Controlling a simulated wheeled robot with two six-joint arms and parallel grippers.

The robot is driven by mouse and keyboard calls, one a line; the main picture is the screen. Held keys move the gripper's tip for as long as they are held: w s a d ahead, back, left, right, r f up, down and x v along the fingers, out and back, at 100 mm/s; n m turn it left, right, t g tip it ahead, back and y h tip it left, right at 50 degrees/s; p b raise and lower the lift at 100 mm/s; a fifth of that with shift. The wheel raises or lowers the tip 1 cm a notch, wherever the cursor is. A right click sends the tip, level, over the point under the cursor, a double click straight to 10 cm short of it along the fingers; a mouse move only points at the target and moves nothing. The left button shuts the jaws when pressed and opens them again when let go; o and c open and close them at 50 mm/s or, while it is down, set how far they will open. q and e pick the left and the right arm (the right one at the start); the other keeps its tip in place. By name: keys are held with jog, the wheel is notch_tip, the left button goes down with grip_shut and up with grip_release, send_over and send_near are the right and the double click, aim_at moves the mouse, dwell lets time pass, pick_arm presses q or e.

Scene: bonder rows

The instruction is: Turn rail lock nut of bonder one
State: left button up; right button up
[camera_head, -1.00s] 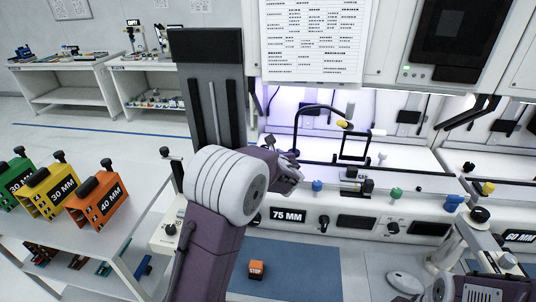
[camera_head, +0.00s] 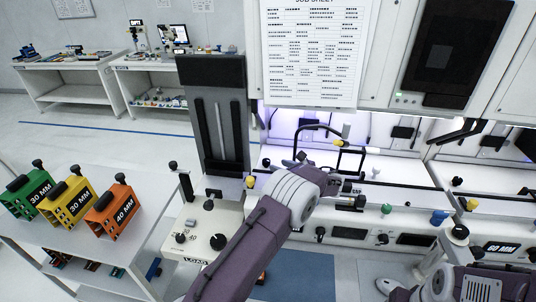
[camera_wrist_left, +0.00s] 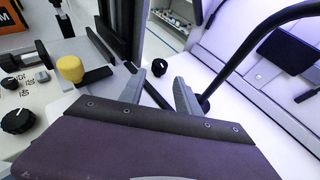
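My left arm reaches over the bench from the bottom in the head view, with its left gripper (camera_head: 329,183) at the bonder's work area. In the left wrist view, the gripper's two grey fingers (camera_wrist_left: 157,90) stand apart with nothing between them. A black round knob (camera_wrist_left: 159,67) shows beyond the gap between them. A yellow knob (camera_wrist_left: 70,68) stands to the left, apart from the fingers; it also shows in the head view (camera_head: 250,182). I cannot tell which part is the rail lock nut. My right forearm (camera_head: 485,284) is at the lower right; its gripper is not seen.
A curved black tube (camera_wrist_left: 245,50) rises close to the right finger in the left wrist view. A white LOAD unit (camera_head: 210,226) with black knobs stands left of my arm. An orange 40 MM block (camera_head: 112,209) sits on a side table with green and yellow blocks.

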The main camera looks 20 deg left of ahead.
aim_at(266, 161)
pick_arm(q)
jog(key=shift+a+f, duration=0.1)
jog(key=shift+a, duration=0.05)
jog(key=p+x, duration=0.2)
jog(key=x, duration=0.7)
jog(key=shift+c, duration=0.3)
grip_shut()
